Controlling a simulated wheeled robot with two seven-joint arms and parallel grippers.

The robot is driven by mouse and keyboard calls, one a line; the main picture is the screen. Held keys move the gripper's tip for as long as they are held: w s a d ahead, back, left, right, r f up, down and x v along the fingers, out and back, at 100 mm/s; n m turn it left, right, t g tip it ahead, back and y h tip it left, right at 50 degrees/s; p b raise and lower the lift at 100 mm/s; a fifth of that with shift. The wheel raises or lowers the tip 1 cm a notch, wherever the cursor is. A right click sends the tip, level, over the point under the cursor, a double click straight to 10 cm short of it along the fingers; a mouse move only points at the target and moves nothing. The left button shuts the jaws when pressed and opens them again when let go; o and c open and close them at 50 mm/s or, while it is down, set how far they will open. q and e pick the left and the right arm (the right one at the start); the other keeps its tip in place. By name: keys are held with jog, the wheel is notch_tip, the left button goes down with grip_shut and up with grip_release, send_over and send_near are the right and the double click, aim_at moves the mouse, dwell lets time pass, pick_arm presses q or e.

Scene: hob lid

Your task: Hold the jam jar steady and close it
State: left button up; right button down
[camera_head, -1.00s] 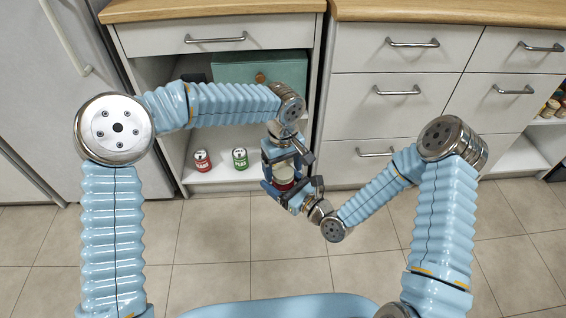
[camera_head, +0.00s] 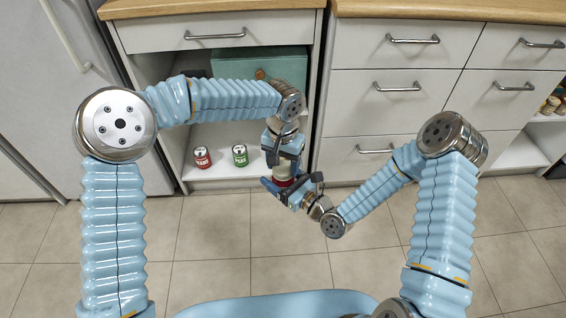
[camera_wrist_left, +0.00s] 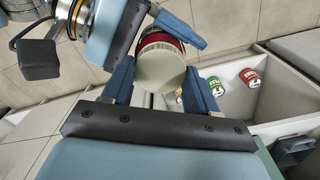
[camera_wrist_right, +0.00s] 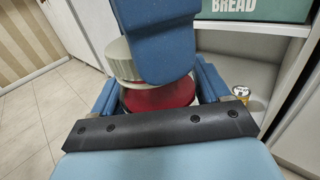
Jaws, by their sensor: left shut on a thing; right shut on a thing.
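The jam jar (camera_head: 284,183) has a red body and stands upright in mid-air in front of the open cupboard. My right gripper (camera_head: 286,188) is shut on its body, shown close in the right wrist view (camera_wrist_right: 160,97). The cream ribbed lid (camera_wrist_left: 160,68) is on the jar's top end and also shows in the right wrist view (camera_wrist_right: 122,62). My left gripper (camera_head: 284,167) comes from above and is shut on the lid. A left finger hides part of the lid and rim in the right wrist view, so I cannot tell how fully it is seated.
A red can (camera_head: 202,158) and a green can (camera_head: 240,156) stand on the cupboard's low shelf behind the grippers. A teal bread box (camera_head: 290,62) is above them. Drawers (camera_head: 390,100) stand to the right. The tiled floor below is clear.

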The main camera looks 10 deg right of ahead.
pick_arm(q)
jog(key=m, duration=0.5)
jog(key=shift+m, duration=0.4)
jog(key=m, duration=0.8)
jog(key=o, duration=1.2)
jog(key=shift+c, duration=0.2)
jog(key=shift+r, duration=2.25)
jog(key=shift+c, duration=0.3)
